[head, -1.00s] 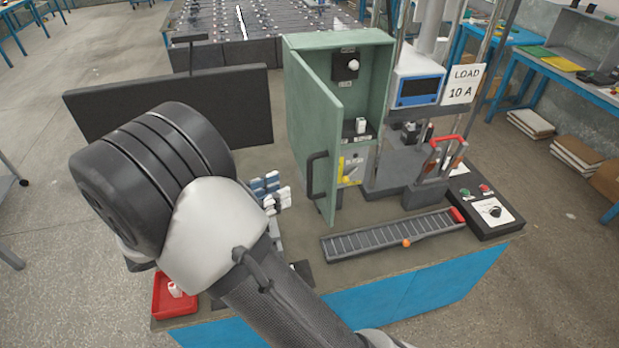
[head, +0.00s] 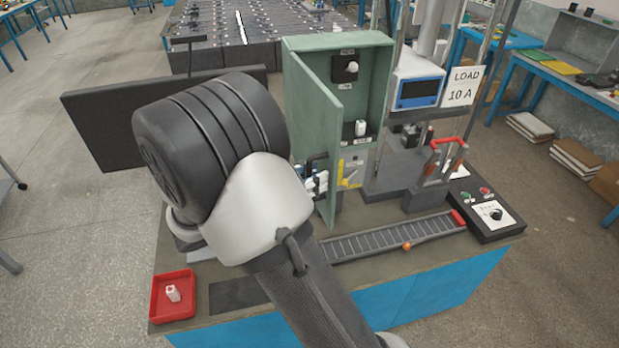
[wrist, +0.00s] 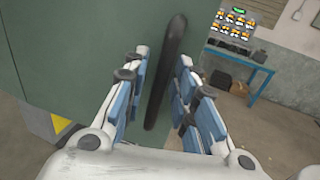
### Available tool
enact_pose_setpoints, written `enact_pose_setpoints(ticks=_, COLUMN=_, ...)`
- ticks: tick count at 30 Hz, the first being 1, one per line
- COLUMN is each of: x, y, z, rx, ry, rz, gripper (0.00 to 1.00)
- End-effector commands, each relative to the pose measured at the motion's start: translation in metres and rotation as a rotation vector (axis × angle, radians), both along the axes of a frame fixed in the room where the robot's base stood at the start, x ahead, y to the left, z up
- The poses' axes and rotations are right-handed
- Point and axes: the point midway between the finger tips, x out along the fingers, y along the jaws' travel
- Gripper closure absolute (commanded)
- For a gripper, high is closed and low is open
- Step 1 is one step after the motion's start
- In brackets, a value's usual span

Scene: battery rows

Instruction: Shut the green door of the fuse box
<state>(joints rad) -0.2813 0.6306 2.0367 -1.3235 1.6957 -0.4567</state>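The fuse box (head: 338,40) is a green metal cabinet standing on the table. Its green door (head: 308,105) stands open, hinged on the left and swung out toward me. The door fills much of the wrist view (wrist: 75,45). A black bar handle (wrist: 167,72) is on its outer face. My gripper (wrist: 163,62) is open, with its blue-padded fingers on either side of the handle and gaps visible between them. In the head view my gripper (head: 316,182) is at the handle, partly hidden by my arm. Inside the box are a black switch (head: 345,67) and a white fuse-like piece (head: 361,128).
A red tray (head: 172,312) with a white piece sits at the front left. A ribbed tray (head: 390,238) lies in front of the box. A dark panel (head: 100,125) stands behind my arm. A red-handled device (head: 440,165) and control box (head: 490,212) are on the right.

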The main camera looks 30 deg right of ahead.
Motion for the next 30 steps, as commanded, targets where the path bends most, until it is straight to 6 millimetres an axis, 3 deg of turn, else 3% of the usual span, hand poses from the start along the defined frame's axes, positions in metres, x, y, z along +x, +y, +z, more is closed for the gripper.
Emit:
enact_pose_setpoints(ticks=10, x=0.0001, y=0.0003, z=0.0, rx=0.0, ry=0.0, rz=0.0, gripper=1.0)
enact_pose_setpoints(ticks=30, x=-0.0006, y=0.0004, z=0.0002, rx=0.0, ry=0.001, rz=0.01, gripper=1.0)
